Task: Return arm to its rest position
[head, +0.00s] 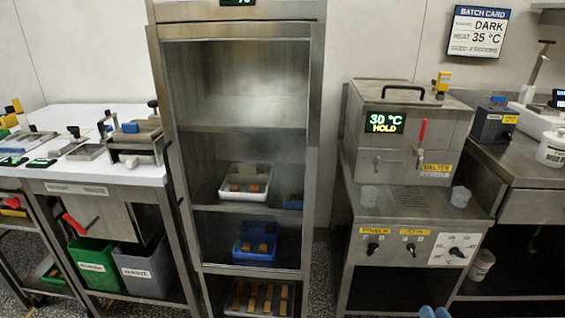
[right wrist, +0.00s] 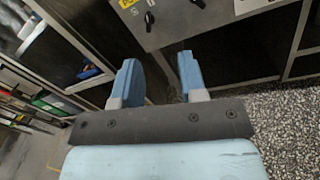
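My right gripper (head: 434,312) shows only as two blue fingertips at the bottom edge of the head view, in front of the steel machine stand. In the right wrist view my right gripper (right wrist: 160,78) has its two blue fingers well apart. Nothing is between them, and floor and the dark area under a steel unit show beyond. The rest of the right arm is out of the head view. My left arm and gripper are not in view.
A steel melter (head: 408,130) reading 30 °C HOLD stands right of a tall cabinet (head: 165,90) with trays. A bench (head: 95,178) with bins (head: 148,272) beneath is at left. A batch card (head: 478,32) hangs on the wall. Speckled floor (right wrist: 285,125) is clear beside the gripper.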

